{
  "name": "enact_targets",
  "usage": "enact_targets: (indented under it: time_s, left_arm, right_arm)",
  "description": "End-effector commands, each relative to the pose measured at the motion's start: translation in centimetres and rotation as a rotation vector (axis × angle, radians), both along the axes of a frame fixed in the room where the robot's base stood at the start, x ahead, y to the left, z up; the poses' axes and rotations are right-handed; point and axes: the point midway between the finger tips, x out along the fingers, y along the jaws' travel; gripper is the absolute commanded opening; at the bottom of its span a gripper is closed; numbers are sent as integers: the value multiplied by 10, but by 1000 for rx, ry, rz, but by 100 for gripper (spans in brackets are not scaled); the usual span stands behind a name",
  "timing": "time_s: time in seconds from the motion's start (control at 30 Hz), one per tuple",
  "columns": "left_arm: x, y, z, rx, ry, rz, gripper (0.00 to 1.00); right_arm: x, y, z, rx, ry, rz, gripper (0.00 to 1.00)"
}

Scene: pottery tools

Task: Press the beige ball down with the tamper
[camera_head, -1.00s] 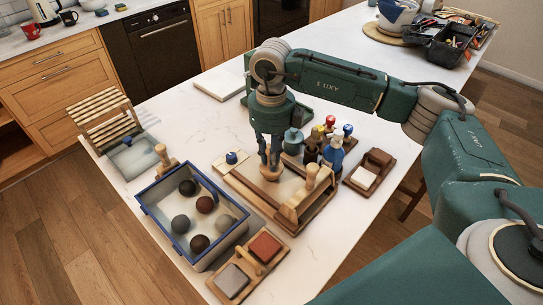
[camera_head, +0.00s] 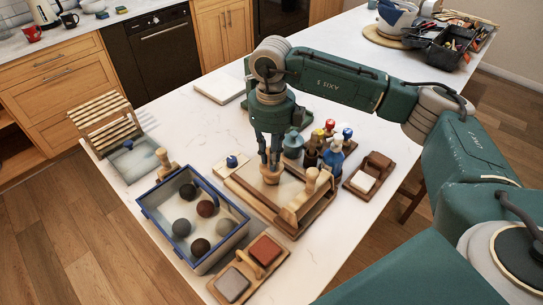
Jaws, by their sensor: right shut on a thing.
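My right gripper (camera_head: 271,158) points down and is shut on a wooden tamper (camera_head: 271,177), whose round pale part shows below the fingers. The tamper is over the wooden tray (camera_head: 240,192) in the middle of the table; whether it touches a surface there I cannot tell. Any ball directly under the tamper is hidden. My left gripper is out of view.
Several darker balls lie in the same box. A cluster of bottles (camera_head: 332,158) stands close right of my gripper. Wooden stands with blocks (camera_head: 232,284) sit at the front and right. The table's back middle is mostly clear.

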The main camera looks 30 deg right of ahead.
Motion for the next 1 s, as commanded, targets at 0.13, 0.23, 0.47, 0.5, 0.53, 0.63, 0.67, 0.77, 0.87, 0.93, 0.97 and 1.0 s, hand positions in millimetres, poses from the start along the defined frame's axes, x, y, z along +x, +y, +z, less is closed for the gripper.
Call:
enact_targets:
  time_s: [0.13, 0.23, 0.47, 0.5, 0.53, 0.63, 0.67, 0.77, 0.87, 0.93, 0.97, 1.0]
  left_arm:
    - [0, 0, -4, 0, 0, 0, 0]
    - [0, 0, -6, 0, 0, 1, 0]
    - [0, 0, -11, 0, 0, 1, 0]
    - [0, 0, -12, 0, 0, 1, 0]
    - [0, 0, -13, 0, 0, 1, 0]
    - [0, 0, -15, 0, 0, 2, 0]
    - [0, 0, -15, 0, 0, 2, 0]
    - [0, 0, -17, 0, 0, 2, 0]
    - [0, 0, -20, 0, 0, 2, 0]
    - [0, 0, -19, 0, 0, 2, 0]
    - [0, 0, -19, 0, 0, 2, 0]
    - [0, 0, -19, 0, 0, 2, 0]
  right_arm:
    - [0, 0, -4, 0, 0, 0, 0]
    - [0, 0, -7, 0, 0, 0, 0]
    - [0, 0, -13, 0, 0, 0, 0]
    - [0, 0, -14, 0, 0, 0, 0]
    - [0, 0, -14, 0, 0, 0, 0]
    - [0, 0, -17, 0, 0, 0, 0]
    - [0, 0, -18, 0, 0, 0, 0]
    - [0, 0, -20, 0, 0, 0, 0]
    - [0, 0, -23, 0, 1, 0, 0]
    - [0, 0, -23, 1, 2, 0, 0]
    - [-1, 0, -23, 1, 2, 1, 0]
    - [-1, 0, -23, 0, 3, 1, 0]
